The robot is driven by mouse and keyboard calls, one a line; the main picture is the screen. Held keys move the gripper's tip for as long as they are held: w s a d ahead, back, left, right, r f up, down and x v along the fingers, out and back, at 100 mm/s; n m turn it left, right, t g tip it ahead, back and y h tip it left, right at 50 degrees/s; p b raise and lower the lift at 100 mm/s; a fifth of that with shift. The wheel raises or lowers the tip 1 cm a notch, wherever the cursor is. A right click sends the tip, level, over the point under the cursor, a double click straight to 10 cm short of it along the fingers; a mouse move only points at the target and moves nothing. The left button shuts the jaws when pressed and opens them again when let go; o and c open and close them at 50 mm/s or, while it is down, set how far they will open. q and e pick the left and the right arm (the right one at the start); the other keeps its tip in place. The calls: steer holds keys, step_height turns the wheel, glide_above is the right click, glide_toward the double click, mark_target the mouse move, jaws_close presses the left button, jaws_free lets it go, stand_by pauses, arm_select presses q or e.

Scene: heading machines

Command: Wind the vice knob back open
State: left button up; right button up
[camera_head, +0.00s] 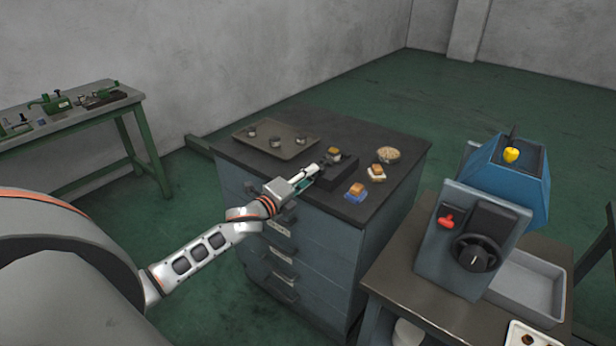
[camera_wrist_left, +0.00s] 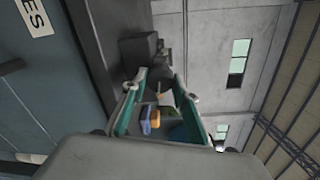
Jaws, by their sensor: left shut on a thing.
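A dark vice (camera_head: 338,174) sits at the front edge of the blue-grey cabinet's top, with a small brass-coloured piece (camera_head: 333,151) at its jaws. My left gripper (camera_head: 314,171) reaches the near end of the vice, at the knob. In the left wrist view, its teal-padded fingers (camera_wrist_left: 160,82) stand a little apart, closed on the knob, with the dark vice body (camera_wrist_left: 138,50) just beyond. My right gripper is not in view.

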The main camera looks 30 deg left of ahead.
arm_select(q)
steer(key=shift+a+n, duration=0.1)
steer(key=shift+n, duration=0.2)
steer(key=o, duration=1.1)
steer(key=shift+s, duration=0.1)
steer(key=s, duration=1.1)
steer(key=shift+s+a+r, duration=0.4)
